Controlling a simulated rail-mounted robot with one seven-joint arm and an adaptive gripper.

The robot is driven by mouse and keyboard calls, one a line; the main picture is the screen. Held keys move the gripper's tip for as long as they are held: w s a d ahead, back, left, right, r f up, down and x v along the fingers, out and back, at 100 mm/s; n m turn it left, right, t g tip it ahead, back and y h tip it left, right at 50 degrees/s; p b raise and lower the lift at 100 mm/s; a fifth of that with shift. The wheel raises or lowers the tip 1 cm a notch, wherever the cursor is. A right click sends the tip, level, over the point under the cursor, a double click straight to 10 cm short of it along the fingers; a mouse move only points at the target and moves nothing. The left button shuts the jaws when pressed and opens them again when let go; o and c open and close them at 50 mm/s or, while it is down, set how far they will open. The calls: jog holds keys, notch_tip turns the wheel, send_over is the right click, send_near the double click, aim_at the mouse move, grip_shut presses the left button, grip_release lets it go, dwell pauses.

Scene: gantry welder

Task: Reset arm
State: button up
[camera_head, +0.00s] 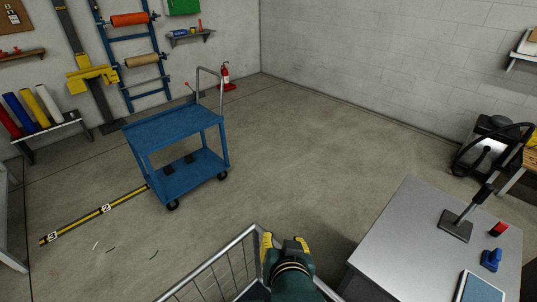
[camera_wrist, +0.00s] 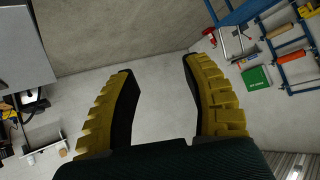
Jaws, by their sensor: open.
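My gripper (camera_head: 285,241) is at the bottom middle of the head view, at the end of my dark green arm. In the wrist view, its two yellow-backed fingers with black inner pads (camera_wrist: 157,65) stand wide apart. Nothing is between them; only bare wall shows there. The grey metal table (camera_head: 390,245) is to the right of my gripper, apart from it. The table's edge also shows at the upper left of the wrist view (camera_wrist: 25,55).
A lever tool (camera_head: 458,222), a red object (camera_head: 498,229), a blue object (camera_head: 490,260) and a tablet (camera_head: 480,288) are on the table. A metal railing (camera_head: 218,270) is left of my arm. A blue cart (camera_head: 175,128) stands farther back. The middle floor is clear.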

jog(key=s+d+r+t+p, duration=0.1)
jog(key=s+r+t, duration=0.25)
jog(key=r, duration=0.65)
jog(key=s+d+r+n+t, duration=0.1)
jog(key=s+r+t, duration=0.25)
jog(key=r, duration=0.65)
jog(key=s+d+r+t+p, duration=0.1)
jog(key=s+d+r+t, duration=0.2)
jog(key=r, duration=0.7)
notch_tip(320, 180, up, 38)
jog(key=a+t+p, duration=0.1)
jog(key=p, duration=3.6)
jog(key=shift+a+r+n+h+p, duration=0.2)
jog(key=shift+n+h+p, duration=0.1)
jog(key=shift+h+p, duration=0.1)
jog(key=shift+s, duration=0.1)
